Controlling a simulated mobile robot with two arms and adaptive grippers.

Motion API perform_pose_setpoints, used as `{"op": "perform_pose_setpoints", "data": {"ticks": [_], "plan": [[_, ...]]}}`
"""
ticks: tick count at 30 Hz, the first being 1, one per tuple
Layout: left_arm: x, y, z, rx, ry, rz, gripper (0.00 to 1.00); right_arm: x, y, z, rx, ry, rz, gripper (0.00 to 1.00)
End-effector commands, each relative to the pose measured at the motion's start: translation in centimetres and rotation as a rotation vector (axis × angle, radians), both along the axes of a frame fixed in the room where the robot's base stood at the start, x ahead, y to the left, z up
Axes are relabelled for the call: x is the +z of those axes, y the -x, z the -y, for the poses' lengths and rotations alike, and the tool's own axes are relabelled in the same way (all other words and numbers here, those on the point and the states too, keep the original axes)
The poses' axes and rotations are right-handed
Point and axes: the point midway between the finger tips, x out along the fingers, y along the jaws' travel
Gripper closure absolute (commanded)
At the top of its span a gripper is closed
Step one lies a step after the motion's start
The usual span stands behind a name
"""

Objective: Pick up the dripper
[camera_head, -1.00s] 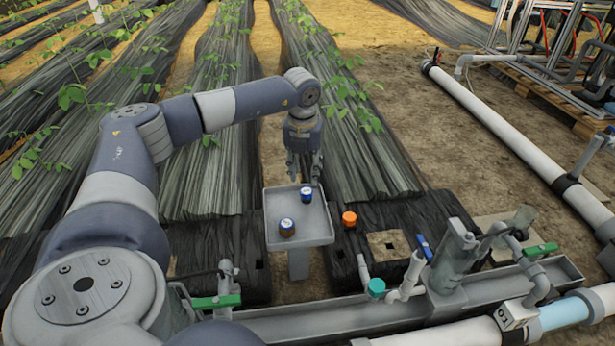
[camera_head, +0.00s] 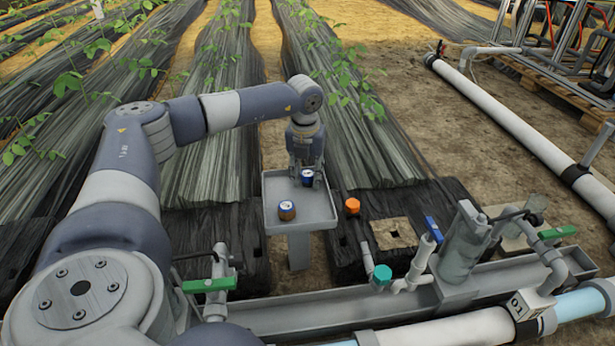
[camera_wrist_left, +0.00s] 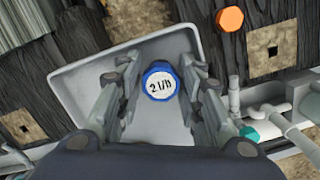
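My left gripper (camera_head: 306,178) is over the grey tray (camera_head: 323,219), pointing down with its fingers apart. A dripper with a blue rim (camera_head: 308,176) stands on the tray between the fingers. In the left wrist view this dripper (camera_wrist_left: 160,80) shows a white top marked "2 l/h", with a gap to the finger on each side. A second dripper with a brownish top (camera_head: 287,210) stands nearer the tray's front left. It cannot be made out in the left wrist view. My right gripper is not in view.
An orange cap (camera_head: 352,206) lies on the black film right of the tray. Pipes with a teal cap (camera_head: 381,277), green-handled valves (camera_head: 208,285) and a grey trough (camera_head: 300,316) run along the front.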

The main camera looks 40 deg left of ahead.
Motion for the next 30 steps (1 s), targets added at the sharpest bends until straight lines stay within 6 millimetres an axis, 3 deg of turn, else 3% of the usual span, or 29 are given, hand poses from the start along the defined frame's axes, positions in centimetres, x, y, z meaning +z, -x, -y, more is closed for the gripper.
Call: {"op": "perform_pose_setpoints", "data": {"ticks": [6,9,22,30], "plan": [[0.0,0.0,0.0,-0.001,0.001,0.0,0.66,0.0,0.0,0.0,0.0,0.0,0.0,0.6],[0.0,0.0,0.0,-0.001,0.001,0.0,0.84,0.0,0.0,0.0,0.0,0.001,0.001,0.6],[0.3,0.0,0.0,-0.001,0.001,0.0,0.84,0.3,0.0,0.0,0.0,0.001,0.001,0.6],[2.2,0.0,0.1,-0.001,0.001,0.0,0.84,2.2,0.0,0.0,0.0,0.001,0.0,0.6]]}}
